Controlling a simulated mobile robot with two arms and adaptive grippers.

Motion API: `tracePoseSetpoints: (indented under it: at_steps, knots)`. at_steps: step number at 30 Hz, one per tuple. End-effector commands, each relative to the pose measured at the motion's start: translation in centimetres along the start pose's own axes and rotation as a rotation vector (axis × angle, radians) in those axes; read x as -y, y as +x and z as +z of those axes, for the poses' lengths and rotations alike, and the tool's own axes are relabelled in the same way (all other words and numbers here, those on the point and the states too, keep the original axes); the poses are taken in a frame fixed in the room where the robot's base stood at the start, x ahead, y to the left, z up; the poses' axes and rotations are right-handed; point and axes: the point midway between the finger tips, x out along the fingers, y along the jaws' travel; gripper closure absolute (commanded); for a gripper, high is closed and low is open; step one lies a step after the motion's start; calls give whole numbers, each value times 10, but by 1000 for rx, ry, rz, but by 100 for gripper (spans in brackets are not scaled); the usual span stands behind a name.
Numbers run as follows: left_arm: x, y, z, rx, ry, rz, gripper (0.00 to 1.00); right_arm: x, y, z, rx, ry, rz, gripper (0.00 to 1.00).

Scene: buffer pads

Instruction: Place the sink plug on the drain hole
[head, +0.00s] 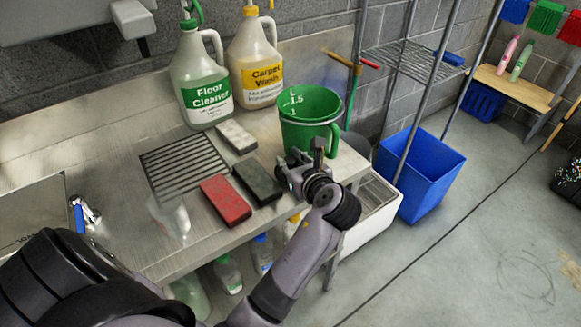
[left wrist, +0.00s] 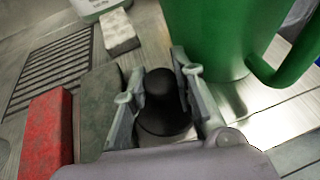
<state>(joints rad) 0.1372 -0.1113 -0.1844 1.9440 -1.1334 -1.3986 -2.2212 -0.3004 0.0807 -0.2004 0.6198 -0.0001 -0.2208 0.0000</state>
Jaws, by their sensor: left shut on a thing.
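My left gripper (head: 302,168) is at the front right of the metal counter, just in front of the green measuring jug (head: 311,104). In the left wrist view, its fingers stand on either side of a black rounded sink plug (left wrist: 162,100) and are shut on it. The plug has a wider base below its upper part. The gripper hides the plug in the head view. My right gripper is not in view.
A dark green pad (head: 258,181), a red pad (head: 226,201) and a pale pad (head: 236,138) lie left of the gripper, near a slotted black grille (head: 183,166). Two large jugs stand behind. A blue bin (head: 425,178) is right.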

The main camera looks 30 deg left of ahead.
Motion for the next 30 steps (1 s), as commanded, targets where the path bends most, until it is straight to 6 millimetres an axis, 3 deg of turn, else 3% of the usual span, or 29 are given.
tracePoseSetpoints:
  at_steps: [4, 15, 16, 24, 30]
  knots:
    - [0, 6, -16, 0, 1, 1, 100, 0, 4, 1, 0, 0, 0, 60]
    - [0, 7, -18, 1, 0, 0, 100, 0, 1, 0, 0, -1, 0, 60]
    - [0, 7, -18, 1, -1, 0, 74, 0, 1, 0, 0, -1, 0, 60]
    - [0, 7, -18, 1, -1, 0, 56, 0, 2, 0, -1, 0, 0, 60]
    - [0, 7, -18, 1, -1, 0, 56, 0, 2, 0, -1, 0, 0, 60]
